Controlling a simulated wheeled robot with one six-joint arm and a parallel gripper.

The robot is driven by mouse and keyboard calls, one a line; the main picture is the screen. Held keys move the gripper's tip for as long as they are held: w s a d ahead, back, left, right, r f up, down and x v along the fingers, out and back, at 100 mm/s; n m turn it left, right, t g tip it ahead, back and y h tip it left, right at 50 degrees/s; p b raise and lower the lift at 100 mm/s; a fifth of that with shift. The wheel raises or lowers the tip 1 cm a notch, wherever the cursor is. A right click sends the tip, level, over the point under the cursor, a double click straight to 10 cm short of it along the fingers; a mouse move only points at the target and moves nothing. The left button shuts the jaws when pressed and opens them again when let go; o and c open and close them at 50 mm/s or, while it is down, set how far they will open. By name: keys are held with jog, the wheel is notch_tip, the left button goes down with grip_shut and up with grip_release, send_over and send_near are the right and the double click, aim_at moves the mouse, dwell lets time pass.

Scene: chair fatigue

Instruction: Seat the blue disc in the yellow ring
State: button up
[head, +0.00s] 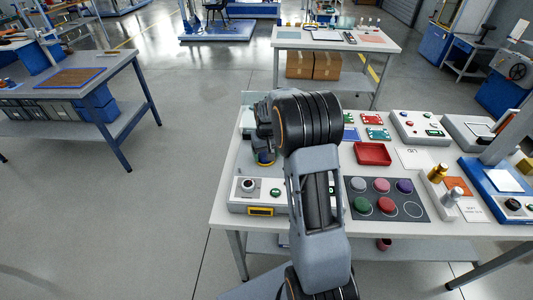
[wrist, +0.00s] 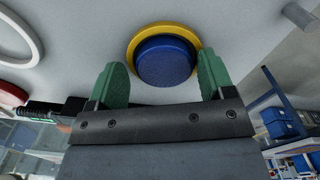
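The blue disc (wrist: 166,62) lies over the yellow ring (wrist: 158,27) in the wrist view. The ring's yellow rim shows around the disc's far side and flanks. I cannot tell whether the disc is fully down in it. My gripper (wrist: 162,72) is open, with one green finger on each side of the disc. A gap shows between the left finger and the disc; the right finger is very close to it. In the head view my gripper (head: 263,148) is low over the left part of the table, and the yellow ring (head: 264,162) shows just below it, partly hidden.
A control box (head: 284,190) with a knob and a green button stands at the table's front left. A dark mat (head: 415,209) with several coloured discs lies to the right, with a red tray (head: 373,153) behind it. A white ring (wrist: 36,52) shows at the wrist view's left.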

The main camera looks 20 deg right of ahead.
aim_at(265, 155)
jog(key=shift+s+a+f, duration=0.1)
jog(key=shift+a+f, duration=0.2)
jog(key=shift+r, duration=0.2)
notch_tip(265, 155, up, 15)
jog(key=s+a, duration=0.2)
jog(key=s+a+t, duration=0.2)
jog(key=s+a, duration=0.2)
jog(key=s, duration=0.6)
jog(key=s+a+n+t, duration=0.1)
jog(key=s+a, duration=0.3)
jog(key=s, duration=0.5)
jog(key=shift+s+a+f+t, duration=0.2)
jog(key=shift+s+f+t, duration=0.2)
jog(key=shift+t, duration=0.2)
jog(key=shift+c, duration=0.2)
